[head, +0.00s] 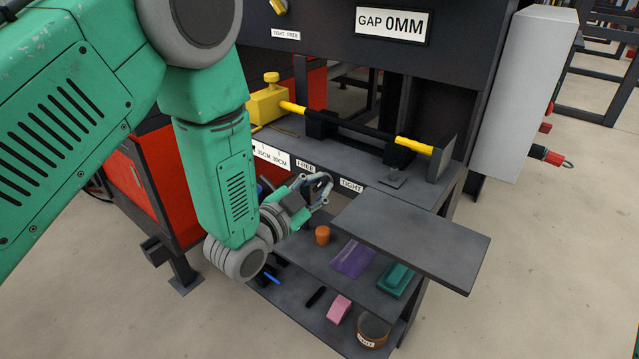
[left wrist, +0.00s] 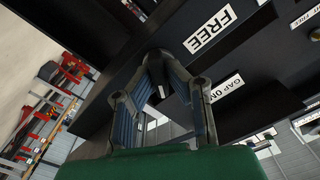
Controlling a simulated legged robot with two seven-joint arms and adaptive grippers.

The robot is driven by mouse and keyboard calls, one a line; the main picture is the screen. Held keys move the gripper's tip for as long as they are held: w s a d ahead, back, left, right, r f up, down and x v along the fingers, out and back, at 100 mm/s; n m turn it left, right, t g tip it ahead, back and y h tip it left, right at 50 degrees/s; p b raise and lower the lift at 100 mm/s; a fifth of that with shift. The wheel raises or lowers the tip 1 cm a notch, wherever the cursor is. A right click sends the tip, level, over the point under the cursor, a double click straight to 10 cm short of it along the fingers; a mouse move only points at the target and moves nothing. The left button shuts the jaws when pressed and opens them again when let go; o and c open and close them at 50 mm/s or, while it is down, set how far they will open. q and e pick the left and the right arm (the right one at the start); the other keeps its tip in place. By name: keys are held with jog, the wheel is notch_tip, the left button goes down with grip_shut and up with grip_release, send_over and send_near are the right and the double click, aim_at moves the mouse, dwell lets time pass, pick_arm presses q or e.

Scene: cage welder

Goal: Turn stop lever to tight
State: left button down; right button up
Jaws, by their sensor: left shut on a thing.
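My left gripper (head: 319,187) is at the front face of the machine, just below and between the FREE label (head: 306,164) and the TIGHT label (head: 351,185). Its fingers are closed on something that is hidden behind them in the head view. In the left wrist view the fingertips (left wrist: 163,58) come together against the dark panel, beside the FREE label (left wrist: 210,28). My right gripper is in neither view.
A grey shelf plate (head: 415,236) juts out right of the gripper. Below are lower shelves with an orange cylinder (head: 322,235), a purple sheet (head: 352,258), a green block (head: 396,279) and a pink block (head: 339,308). A yellow-ended bar (head: 413,145) lies above. A sign reads GAP 0MM (head: 391,24).

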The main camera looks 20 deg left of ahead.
pick_arm(q)
jog(key=shift+s+f+m, duration=0.15)
jog(key=shift+f+m, duration=0.1)
jog(key=shift+m, duration=0.85)
jog(key=shift+d, duration=0.1)
jog(key=c, duration=1.6)
grip_release()
jog(key=shift+r, duration=0.1)
jog(key=v, duration=1.2)
